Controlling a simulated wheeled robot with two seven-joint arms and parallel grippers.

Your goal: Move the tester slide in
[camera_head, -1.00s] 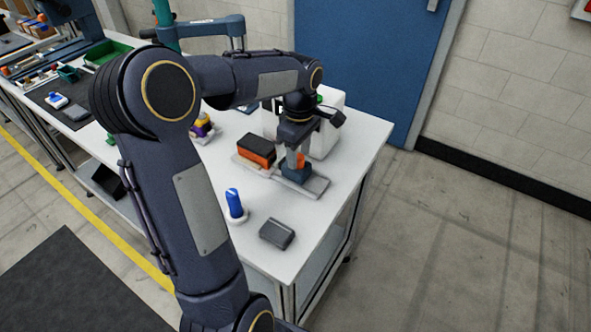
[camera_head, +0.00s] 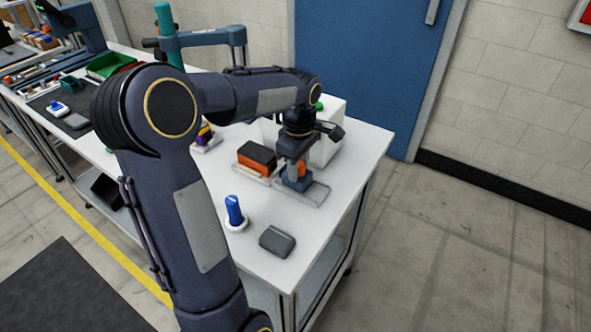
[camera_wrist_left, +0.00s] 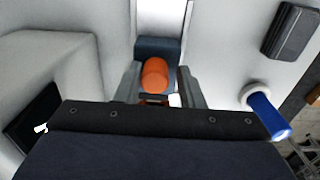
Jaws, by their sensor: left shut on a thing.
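The tester is a white box (camera_head: 328,143) near the table's far right edge, partly hidden behind my left wrist. Its slide is a dark blue block (camera_head: 297,183) with an orange round knob (camera_head: 302,169), on a light grey base plate (camera_head: 319,194) in front of the box. My left gripper (camera_head: 294,172) points down and is shut on the knob. In the left wrist view the knob (camera_wrist_left: 154,75) sits between the two fingers, with the blue block (camera_wrist_left: 158,49) beyond it. My right gripper is out of view.
An orange and black block (camera_head: 257,158) stands left of the slide. Nearer are a blue-handled piece (camera_head: 234,212) on a white round base and a dark grey box (camera_head: 277,241). A green tray (camera_head: 108,64) lies far left. The table between these things is clear.

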